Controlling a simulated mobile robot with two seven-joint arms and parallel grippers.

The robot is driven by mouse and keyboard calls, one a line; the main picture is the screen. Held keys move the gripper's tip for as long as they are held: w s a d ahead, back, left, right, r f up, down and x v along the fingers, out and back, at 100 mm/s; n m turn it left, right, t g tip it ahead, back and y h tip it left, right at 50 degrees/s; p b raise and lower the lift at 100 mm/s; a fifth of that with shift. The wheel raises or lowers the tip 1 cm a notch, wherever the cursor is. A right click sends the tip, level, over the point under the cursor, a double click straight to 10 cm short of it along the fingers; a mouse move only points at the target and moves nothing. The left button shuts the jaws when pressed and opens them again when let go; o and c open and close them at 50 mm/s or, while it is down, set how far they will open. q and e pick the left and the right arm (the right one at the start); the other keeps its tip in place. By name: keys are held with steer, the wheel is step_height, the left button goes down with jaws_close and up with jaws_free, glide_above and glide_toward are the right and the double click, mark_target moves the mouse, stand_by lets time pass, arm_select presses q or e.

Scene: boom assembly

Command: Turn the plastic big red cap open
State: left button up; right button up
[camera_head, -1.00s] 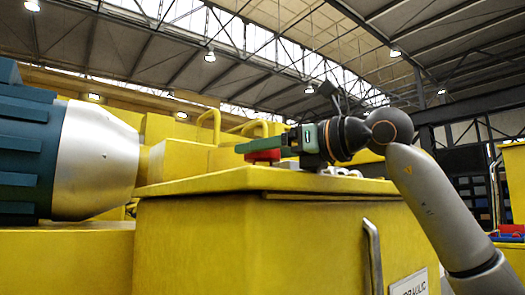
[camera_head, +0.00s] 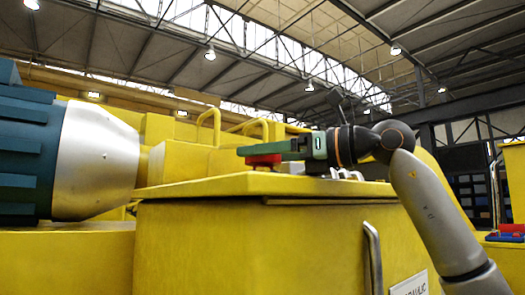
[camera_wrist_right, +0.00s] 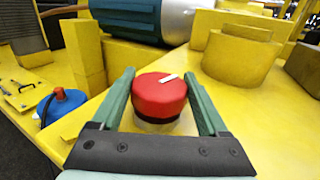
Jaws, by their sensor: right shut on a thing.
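The big red cap (camera_wrist_right: 158,97) sits on the flat top of the yellow housing (camera_wrist_right: 260,110). It is round with a short white mark on its top. My right gripper (camera_wrist_right: 160,88) has one green finger on each side of the cap and is shut on it. In the head view the cap (camera_head: 263,159) shows just below the level green fingers (camera_head: 262,147), and its far side is hidden. What lies under the cap is mostly hidden. My left gripper is not in view.
A large teal and silver cylinder (camera_head: 90,160) lies at the left. Yellow blocks and handrails (camera_head: 210,125) stand behind the housing. A metal handle (camera_head: 373,255) is on its front. A blue round object with a red top (camera_wrist_right: 60,105) stands at the left in the wrist view.

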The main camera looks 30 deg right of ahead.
steer(key=shift+n+g+y, duration=1.8)
steer(key=shift+y, duration=0.4)
steer(key=o, duration=1.2)
steer(key=shift+o, duration=0.2)
steer(key=shift+s, duration=0.1)
steer(key=v, duration=1.2)
steer(key=shift+d, duration=0.3)
